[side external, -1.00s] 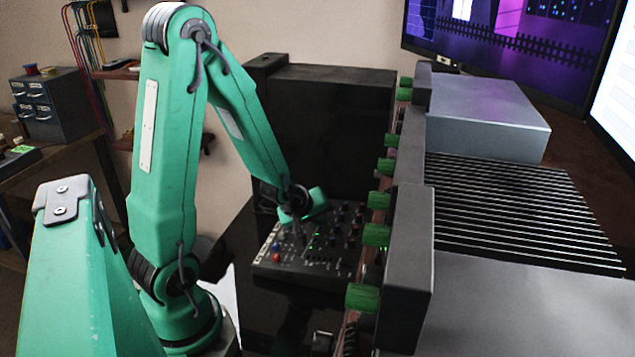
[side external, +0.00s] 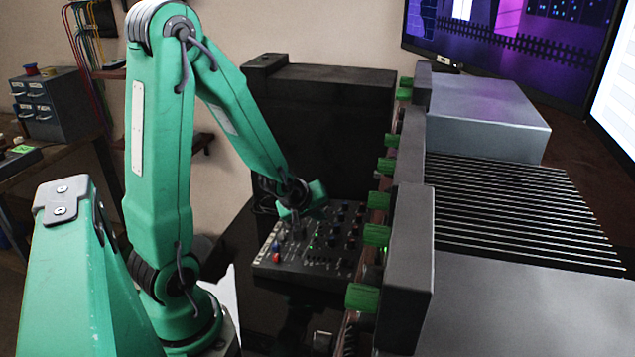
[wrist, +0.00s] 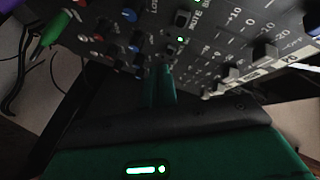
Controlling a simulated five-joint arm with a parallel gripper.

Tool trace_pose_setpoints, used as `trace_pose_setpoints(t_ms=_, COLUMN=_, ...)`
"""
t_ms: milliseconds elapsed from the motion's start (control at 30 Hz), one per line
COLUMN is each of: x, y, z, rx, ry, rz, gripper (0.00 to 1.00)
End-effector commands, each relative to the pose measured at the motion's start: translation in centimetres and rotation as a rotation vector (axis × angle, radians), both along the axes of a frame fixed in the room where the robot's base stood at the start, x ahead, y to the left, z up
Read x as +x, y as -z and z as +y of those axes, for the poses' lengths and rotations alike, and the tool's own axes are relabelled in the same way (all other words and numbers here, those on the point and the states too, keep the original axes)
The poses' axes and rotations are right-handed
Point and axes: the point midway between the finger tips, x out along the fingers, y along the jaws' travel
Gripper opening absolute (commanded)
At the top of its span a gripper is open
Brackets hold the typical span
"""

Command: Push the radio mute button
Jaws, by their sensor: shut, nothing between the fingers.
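The radio panel is a dark control board (side external: 265,268) with small knobs, buttons and lit green lamps. In the wrist view the panel (wrist: 215,50) fills the top, with a black square button (wrist: 182,18) beside partly readable lettering that looks like the end of "MUTE". A second dark button (wrist: 168,48) sits nearer my fingertips, by a green lamp. My gripper (wrist: 163,72) is shut and empty, its green fingertips just below that second button in the picture. In the side view my gripper (side external: 296,222) points down over the panel's left-middle part. I cannot tell whether it touches.
Sliders (wrist: 232,74) stand to the right of the fingertips, and coloured knobs (wrist: 130,15) to the left. A rack edge with green knobs (side external: 376,235) rises to the right of the panel. A tall black box (side external: 330,120) stands behind it.

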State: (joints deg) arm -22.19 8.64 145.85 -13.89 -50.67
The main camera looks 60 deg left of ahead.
Motion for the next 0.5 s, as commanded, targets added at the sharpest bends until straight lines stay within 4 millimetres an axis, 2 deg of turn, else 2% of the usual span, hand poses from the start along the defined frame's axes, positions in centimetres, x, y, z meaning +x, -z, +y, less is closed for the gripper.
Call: trace_pose_setpoints(t_ms=500, x=-0.2, y=-3.0, z=0.2, rx=0.005, ry=-0.003, rz=-0.002, gripper=0.00)
